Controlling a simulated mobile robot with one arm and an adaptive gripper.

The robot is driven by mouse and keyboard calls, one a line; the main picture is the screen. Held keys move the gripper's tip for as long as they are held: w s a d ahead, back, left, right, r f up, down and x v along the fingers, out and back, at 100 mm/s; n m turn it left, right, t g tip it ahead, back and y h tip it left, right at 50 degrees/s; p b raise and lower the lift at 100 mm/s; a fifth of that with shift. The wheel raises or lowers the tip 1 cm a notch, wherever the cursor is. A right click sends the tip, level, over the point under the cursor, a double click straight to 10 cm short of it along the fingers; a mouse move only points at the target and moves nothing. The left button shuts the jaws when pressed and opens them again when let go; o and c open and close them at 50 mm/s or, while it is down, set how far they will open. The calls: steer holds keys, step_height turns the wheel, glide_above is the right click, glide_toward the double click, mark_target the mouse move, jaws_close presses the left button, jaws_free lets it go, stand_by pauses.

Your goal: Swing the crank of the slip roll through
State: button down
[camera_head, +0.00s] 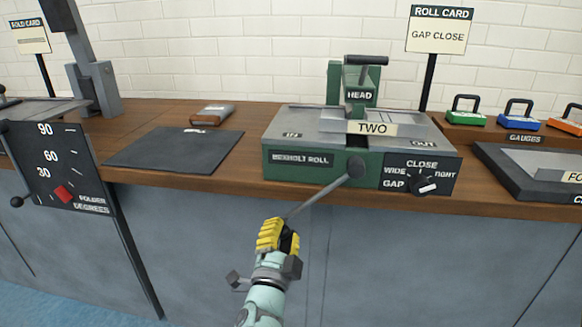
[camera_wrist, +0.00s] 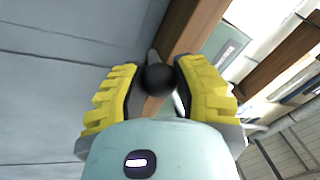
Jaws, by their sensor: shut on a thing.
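The slip roll (camera_head: 300,160) is a green and grey machine on the bench, with a "TWO" plate (camera_head: 372,127) across its top. Its crank (camera_head: 318,194) runs from a round hub (camera_head: 356,169) on the front face down and to the left, below the bench edge. My gripper (camera_head: 282,229), with yellow ribbed fingers, is at the crank's lower outer end. In the wrist view, a black ball knob (camera_wrist: 158,80) sits between the two fingers, and my gripper is shut on it. The fingers hide the knob in the head view.
A gap dial (camera_head: 425,186) is right of the hub. A roll card (camera_head: 439,29) reads "GAP CLOSE". A dark mat (camera_head: 172,150) and a folder degrees panel (camera_head: 55,170) are left. Gauges (camera_head: 518,112) and a dark tray (camera_head: 520,180) are right. The bench front (camera_head: 200,240) is behind my gripper.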

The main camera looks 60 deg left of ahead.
steer(key=shift+s+a+r+m, duration=0.35)
steer(key=shift+s+r+m, duration=0.15)
steer(key=shift+r+m, duration=0.1)
steer(key=shift+r, duration=0.15)
steer(key=c, duration=0.6)
jaws_free()
steer(key=v, duration=1.2)
steer(key=shift+s, duration=0.1)
